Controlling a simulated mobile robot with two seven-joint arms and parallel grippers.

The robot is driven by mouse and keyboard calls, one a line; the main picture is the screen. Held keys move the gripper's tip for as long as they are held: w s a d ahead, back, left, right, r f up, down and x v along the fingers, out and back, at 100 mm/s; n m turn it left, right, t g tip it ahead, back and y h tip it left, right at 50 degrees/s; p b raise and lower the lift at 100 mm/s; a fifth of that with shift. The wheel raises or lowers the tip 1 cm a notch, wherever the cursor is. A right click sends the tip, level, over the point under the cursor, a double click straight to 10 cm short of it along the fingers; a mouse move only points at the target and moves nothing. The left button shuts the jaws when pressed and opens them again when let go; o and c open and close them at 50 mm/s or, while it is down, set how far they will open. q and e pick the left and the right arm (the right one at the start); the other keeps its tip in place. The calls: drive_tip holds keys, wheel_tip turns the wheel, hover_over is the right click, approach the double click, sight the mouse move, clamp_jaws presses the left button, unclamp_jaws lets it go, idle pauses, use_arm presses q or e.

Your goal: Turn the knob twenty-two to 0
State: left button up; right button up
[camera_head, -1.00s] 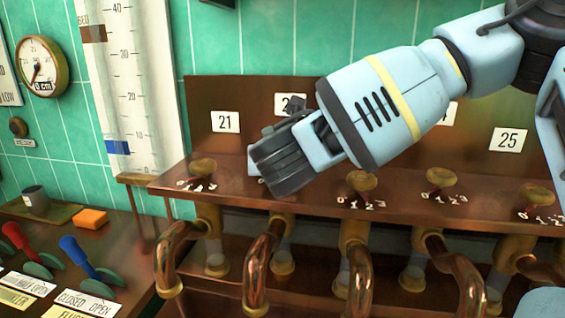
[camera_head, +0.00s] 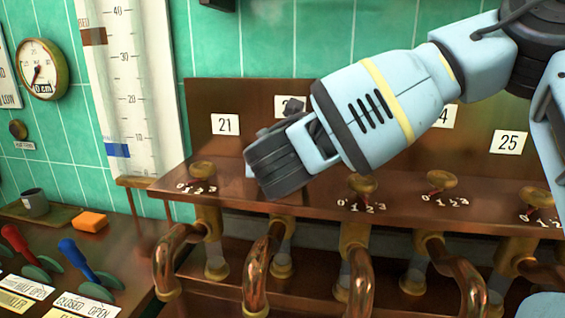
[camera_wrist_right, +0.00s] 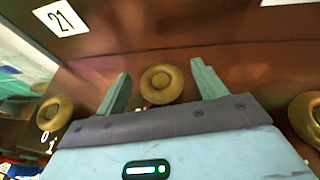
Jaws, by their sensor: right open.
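Knob twenty-two, a round brass knob (camera_wrist_right: 161,84), shows in the right wrist view between the two fingers of my right gripper (camera_wrist_right: 158,88). The fingers are apart, one on each side of the knob, and I cannot tell whether they touch it. Most of its number scale is hidden behind the gripper. In the head view my right gripper (camera_head: 262,175) covers this knob, and the label above it (camera_head: 290,104) is partly hidden. My left gripper is not in view.
Brass knob 21 (camera_head: 202,169) stands close on the left, with label 21 (camera_head: 225,124) above it. Another brass knob (camera_head: 362,185) stands close on the right. Copper pipes (camera_head: 258,275) run below the shelf. Red and blue levers (camera_head: 78,258) are at the lower left.

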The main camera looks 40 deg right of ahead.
drive_tip(key=shift+v, duration=3.9)
